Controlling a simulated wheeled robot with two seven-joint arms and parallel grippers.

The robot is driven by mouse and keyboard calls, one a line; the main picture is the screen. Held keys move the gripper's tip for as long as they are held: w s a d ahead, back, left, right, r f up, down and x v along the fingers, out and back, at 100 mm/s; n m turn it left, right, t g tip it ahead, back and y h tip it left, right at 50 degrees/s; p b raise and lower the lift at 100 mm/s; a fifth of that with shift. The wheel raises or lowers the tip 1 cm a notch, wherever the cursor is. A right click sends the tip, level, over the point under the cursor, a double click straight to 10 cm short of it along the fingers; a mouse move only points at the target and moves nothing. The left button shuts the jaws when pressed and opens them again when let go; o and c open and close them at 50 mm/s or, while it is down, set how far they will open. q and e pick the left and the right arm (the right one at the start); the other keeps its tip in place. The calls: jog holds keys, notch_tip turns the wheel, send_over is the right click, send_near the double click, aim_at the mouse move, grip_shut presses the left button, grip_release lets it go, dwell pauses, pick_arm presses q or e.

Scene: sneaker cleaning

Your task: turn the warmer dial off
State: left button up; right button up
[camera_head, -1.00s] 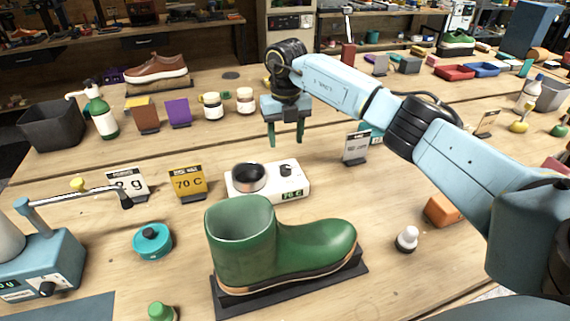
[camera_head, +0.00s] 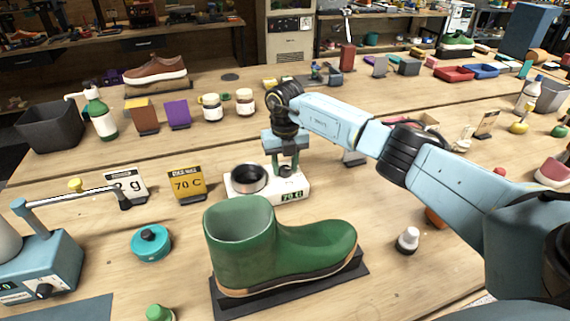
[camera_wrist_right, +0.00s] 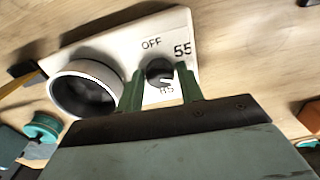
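The warmer (camera_head: 257,197) is a white box with a dark round cup (camera_head: 248,178) on its left and a green readout of 70 C on its front. Its black dial (camera_wrist_right: 159,72) shows in the right wrist view, with OFF, 55 and 85 printed around it. My right gripper (camera_head: 286,166) is over the dial, fingers pointing down. In the right wrist view its two green fingers (camera_wrist_right: 160,85) stand on either side of the dial with a gap visible, so it looks open. Contact with the dial cannot be told. My left gripper is not in view.
A green boot (camera_head: 285,245) on a dark stand is in front of the warmer. A yellow 70 C card (camera_head: 188,184) stands left of it. A white-capped bottle (camera_head: 407,240) is at right. Bare wood lies between boot and bottle.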

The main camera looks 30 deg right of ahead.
jog(key=c, duration=0.6)
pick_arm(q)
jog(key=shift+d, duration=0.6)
pick_arm(e)
jog(key=shift+o, duration=0.2)
